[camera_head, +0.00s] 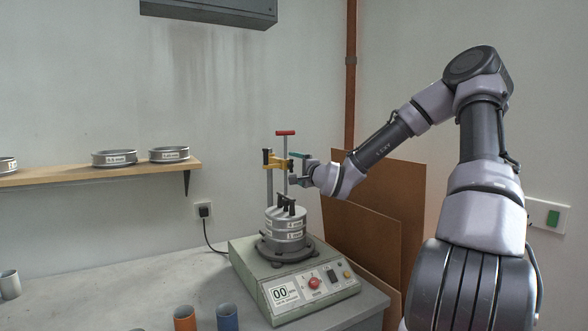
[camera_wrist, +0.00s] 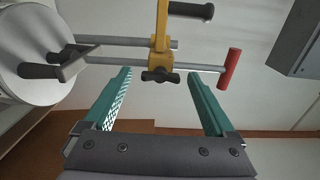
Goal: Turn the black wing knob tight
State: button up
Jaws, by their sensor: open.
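The black wing knob (camera_wrist: 160,77) sits on the yellow clamp (camera_wrist: 161,40) in the wrist view, with its two lobes spread left and right. The clamp also shows in the head view (camera_head: 275,163), high on the upright rods of the sieve shaker (camera_head: 295,279). My gripper (camera_head: 295,163) is beside the clamp, on its right. In the wrist view its two teal fingers (camera_wrist: 158,73) are open and empty. The knob appears between the fingertips, and I see no contact. In the head view the knob is too small to make out clearly.
A red T-handle (camera_head: 285,133) tops a rod above the clamp. Stacked sieves (camera_head: 286,226) stand under it, with a black piece (camera_wrist: 58,66) on the lid. Brown boards (camera_head: 385,190) lean behind. Blue (camera_head: 227,317) and orange (camera_head: 185,319) cups stand at the bench front.

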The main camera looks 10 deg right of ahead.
jog(key=v, duration=1)
jog(key=shift+s, duration=0.3)
jog(key=shift+d, duration=0.1)
jog(key=s+f+n+g+h, duration=0.4)
jog(key=s+f+n+g, duration=0.1)
jog(key=f+n+g, duration=0.25)
jog(key=s+d+r+n+g, duration=0.1)
jog(key=s+r, duration=0.7)
jog(key=s, duration=0.3)
jog(key=s+d+r+n+g, duration=0.1)
jog(key=s+r+n, duration=0.1)
jog(key=s+r, duration=0.6)
jog(key=s, duration=0.4)
